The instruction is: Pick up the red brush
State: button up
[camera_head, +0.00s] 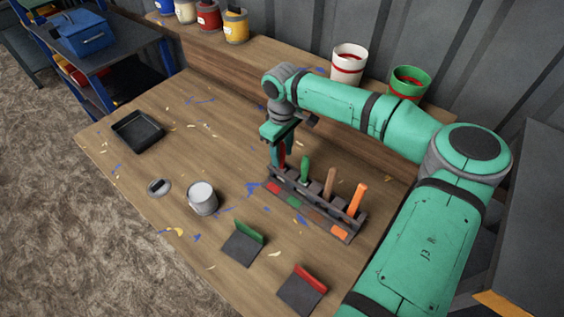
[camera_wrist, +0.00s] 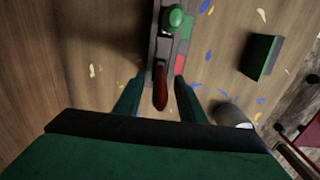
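The red brush (camera_wrist: 160,88) stands upright in the dark brush rack, at the rack's far left end in the head view. In the head view my gripper hides much of it, and a strip of its red handle (camera_head: 282,157) shows. My gripper (camera_head: 280,163) is over that end of the rack. In the wrist view its two fingers (camera_wrist: 160,95) are apart, one on each side of the red handle, with gaps between. The brush rack (camera_head: 311,209) also holds a green brush (camera_head: 305,168), a brown brush (camera_head: 329,183) and an orange brush (camera_head: 357,198).
A grey can (camera_head: 202,198) and black tray (camera_head: 138,131) stand left of the rack. White (camera_head: 347,64) and green (camera_head: 408,83) buckets stand on the back ledge.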

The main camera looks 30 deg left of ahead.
grip_shut()
